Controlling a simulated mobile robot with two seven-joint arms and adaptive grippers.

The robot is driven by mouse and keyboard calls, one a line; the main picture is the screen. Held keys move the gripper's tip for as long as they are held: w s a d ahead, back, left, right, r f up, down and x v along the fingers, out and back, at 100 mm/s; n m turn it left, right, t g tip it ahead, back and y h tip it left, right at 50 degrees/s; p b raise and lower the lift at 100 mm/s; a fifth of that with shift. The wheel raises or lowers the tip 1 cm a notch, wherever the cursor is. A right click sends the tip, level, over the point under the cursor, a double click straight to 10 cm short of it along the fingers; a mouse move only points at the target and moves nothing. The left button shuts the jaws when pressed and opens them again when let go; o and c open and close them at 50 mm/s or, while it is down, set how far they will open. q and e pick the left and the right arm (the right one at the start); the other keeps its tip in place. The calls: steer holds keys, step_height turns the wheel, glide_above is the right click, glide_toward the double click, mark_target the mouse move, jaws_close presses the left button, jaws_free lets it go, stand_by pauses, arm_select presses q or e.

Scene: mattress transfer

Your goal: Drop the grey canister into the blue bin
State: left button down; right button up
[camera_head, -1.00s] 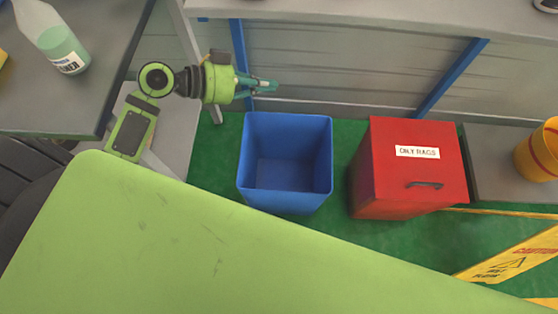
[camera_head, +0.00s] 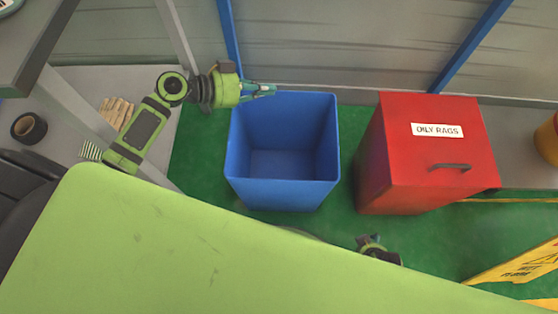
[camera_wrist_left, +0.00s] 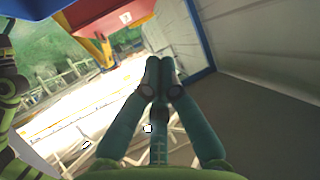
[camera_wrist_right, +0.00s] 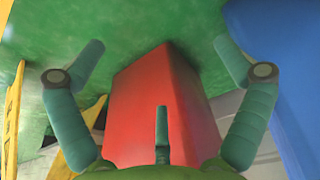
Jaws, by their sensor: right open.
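No grey canister shows in any view. The blue bin (camera_head: 282,196) stands upright on the green floor in the head view, and its visible inside is empty. My left gripper (camera_head: 266,90) is at the bin's back left rim in this view; whether it touches the rim I cannot tell. In the left wrist view its fingers (camera_wrist_left: 160,66) meet with nothing seen between them. My right gripper (camera_wrist_right: 160,46) is open and empty in the right wrist view, facing a red box, with blue at the right edge. In the head view only a small part of the right arm shows.
The red box (camera_head: 400,160) labelled "OILY RAGS" stands right of the bin. A yellow wet-floor sign (camera_head: 520,262) is at the lower right. Gloves (camera_head: 117,112) and a black tape roll (camera_head: 28,128) lie at the left. A scuffed green surface hides the lower foreground.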

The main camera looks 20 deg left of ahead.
arm_select(q)
steer(key=shift+f+b, duration=0.5)
steer(key=shift+f, duration=0.75)
arm_select(e)
steer(key=shift+w+a+r, duration=0.1)
steer(key=shift+w+r, duration=0.15)
steer(key=shift+r, duration=0.35)
steer(key=shift+w+a+r, duration=0.1)
steer(key=shift+w+r, duration=0.1)
steer(key=shift+r, duration=0.4)
arm_select(q)
steer(key=c, duration=1.4)
jaws_free()
steer(key=shift+c, duration=0.2)
steer(key=shift+r, duration=0.15)
step_height(320, 180, up, 10)
